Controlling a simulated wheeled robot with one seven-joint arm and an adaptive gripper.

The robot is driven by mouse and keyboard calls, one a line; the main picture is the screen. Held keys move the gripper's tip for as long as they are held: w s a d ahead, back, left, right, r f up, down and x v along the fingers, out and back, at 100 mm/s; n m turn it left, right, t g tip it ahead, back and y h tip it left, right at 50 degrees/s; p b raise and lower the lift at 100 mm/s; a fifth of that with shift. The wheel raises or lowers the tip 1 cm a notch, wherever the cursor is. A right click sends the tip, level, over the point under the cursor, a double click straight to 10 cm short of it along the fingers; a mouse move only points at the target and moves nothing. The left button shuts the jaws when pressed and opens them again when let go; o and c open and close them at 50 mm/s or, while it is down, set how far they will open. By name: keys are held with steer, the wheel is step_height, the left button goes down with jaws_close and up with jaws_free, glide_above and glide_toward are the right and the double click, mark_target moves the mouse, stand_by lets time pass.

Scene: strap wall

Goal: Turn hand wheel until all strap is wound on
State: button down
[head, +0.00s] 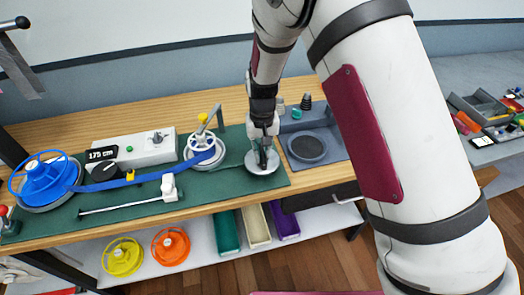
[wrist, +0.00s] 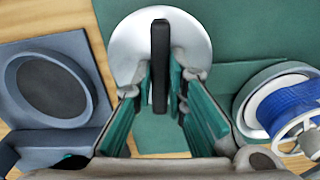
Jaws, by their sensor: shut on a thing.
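A silver disc with an upright black bar across it, which looks like the hand wheel (wrist: 192,45), stands on the green mat; it also shows in the head view (head: 255,169). My gripper (wrist: 160,80) is shut on the black bar, seen from above in the wrist view; in the head view my gripper (head: 265,153) covers part of the disc. A blue strap (head: 105,185) runs from a large blue reel (head: 42,178) at the left to a small white-rimmed reel (head: 203,143). Blue strap wound on this small reel shows in the wrist view (wrist: 290,100).
A white box with a 175 label (head: 130,148) stands behind the strap. A white guide post (head: 169,187) with a thin rod is in front. A grey tray with a round dark recess (head: 307,147) lies right of the disc. Yellow and orange reels (head: 171,246) sit on the lower shelf.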

steer(key=m, duration=0.3)
steer(key=shift+m, duration=0.4)
steer(key=m, duration=0.3)
steer(key=shift+m+p, duration=0.3)
steer(key=shift+p, duration=0.1)
steer(key=m, duration=0.3)
steer(key=shift+m, duration=0.4)
steer(key=m+p, duration=0.1)
steer(key=m, duration=0.3)
steer(key=shift+s, duration=0.1)
steer(key=m, duration=0.7)
steer(key=shift+m, duration=0.3)
steer(key=m, duration=0.3)
steer(key=shift+m, duration=1.9)
steer(key=shift+m, duration=0.3)
